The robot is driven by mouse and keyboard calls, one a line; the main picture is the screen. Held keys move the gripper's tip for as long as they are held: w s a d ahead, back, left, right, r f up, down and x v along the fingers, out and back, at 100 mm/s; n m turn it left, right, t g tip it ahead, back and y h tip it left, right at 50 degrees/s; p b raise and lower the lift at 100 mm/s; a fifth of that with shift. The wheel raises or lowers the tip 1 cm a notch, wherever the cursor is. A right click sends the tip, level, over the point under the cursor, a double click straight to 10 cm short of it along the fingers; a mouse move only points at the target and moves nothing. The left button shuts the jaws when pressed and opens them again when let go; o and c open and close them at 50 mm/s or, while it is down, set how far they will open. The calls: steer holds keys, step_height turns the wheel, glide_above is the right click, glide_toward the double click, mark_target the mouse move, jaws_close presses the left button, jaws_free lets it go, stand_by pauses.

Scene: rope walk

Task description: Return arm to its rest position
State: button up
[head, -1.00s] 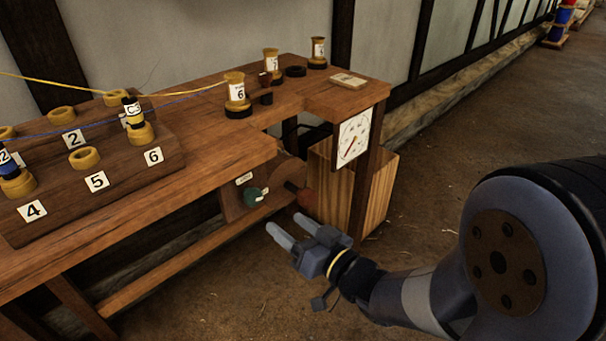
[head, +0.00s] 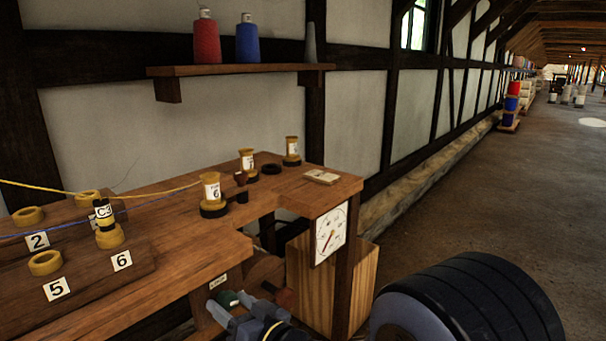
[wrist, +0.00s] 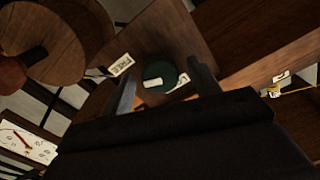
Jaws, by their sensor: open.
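My gripper (head: 228,308) is low at the bottom of the head view, in front of the bench's lower front. Its two fingers are apart with nothing between them. In the wrist view my gripper (wrist: 160,80) points toward a round green knob (wrist: 160,75), which shows between the fingertips. A small label that seems to read "FREE" (wrist: 122,65) is beside the knob. In the head view the green knob (head: 228,298) is partly hidden by the fingers. I cannot tell how far the fingers are from it.
The wooden bench (head: 190,250) carries numbered ring holders, a "C3" bobbin (head: 104,214), labelled spools (head: 211,192) and yellow and blue yarns. A dial (head: 330,234) hangs at its right end above a wooden box (head: 310,290). A shelf (head: 240,70) holds cones. Open floor (head: 480,200) lies right.

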steer(key=p+v, duration=0.2)
steer(key=v, duration=0.9)
steer(key=b+x, duration=0.2)
steer(key=x, duration=0.9)
steer(key=shift+a+f, duration=0.1)
steer(key=shift+a, duration=0.05)
steer(key=shift+n+b, duration=0.45)
steer(key=shift+n, duration=0.45)
steer(key=n+b, duration=0.1)
steer(key=n, duration=0.2)
steer(key=n+b, duration=0.2)
steer(key=n, duration=0.4)
steer(key=n+b, duration=0.1)
steer(key=n, duration=0.9)
steer(key=shift+n, duration=0.3)
